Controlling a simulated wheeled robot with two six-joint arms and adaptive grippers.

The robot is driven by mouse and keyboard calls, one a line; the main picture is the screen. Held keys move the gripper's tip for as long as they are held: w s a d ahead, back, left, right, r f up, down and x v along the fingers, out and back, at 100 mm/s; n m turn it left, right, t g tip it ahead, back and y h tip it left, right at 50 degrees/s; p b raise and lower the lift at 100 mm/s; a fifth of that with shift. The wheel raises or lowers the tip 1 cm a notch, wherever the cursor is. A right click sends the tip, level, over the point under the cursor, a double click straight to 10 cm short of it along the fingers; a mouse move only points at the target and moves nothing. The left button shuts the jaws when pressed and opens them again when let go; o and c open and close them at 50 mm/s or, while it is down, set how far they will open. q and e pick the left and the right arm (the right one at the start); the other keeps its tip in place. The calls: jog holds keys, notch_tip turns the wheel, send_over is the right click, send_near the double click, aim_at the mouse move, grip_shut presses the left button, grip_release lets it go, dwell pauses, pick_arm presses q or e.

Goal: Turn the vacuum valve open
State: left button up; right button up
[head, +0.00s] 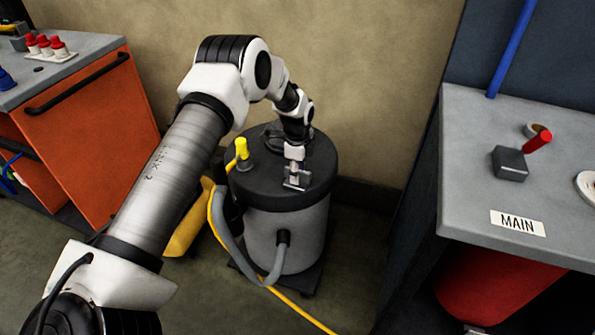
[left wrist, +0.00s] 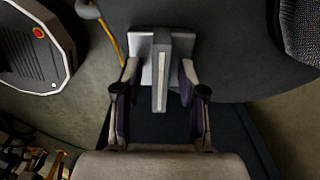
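A grey drum-shaped vacuum (head: 285,235) with a dark lid (head: 265,187) stands on the floor by the wall in the head view. A small grey fitting (head: 297,182) sits at the lid's front right. In the left wrist view it is a grey bar (left wrist: 160,82) in front of a pale plate (left wrist: 147,62). My left gripper (left wrist: 158,78) is open, with one finger on each side of the bar and a gap at both sides. In the head view this gripper (head: 296,172) is small, over the lid's front edge. My right gripper is not in view.
A yellow upright knob (head: 242,149) stands on the lid's left. A grey hose (head: 242,262) and yellow cable (head: 300,310) run in front. An orange cabinet (head: 95,125) stands left; a grey bench labelled MAIN (head: 470,175) with a red-handled box (head: 510,163) stands right.

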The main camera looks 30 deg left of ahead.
pick_arm(q)
grip_shut()
jog(key=shift+n, duration=0.4)
jog(key=n+p, duration=0.1)
jog(key=n, duration=0.2)
jog(key=shift+n, duration=0.4)
jog(key=n+p, duration=0.1)
jog(key=n, duration=0.3)
jog(key=n+p, duration=0.1)
jog(key=n, duration=0.4)
jog(key=shift+w+n+p, duration=0.1)
jog(key=shift+n+p, duration=0.55)
jog(key=shift+n, duration=1.55)
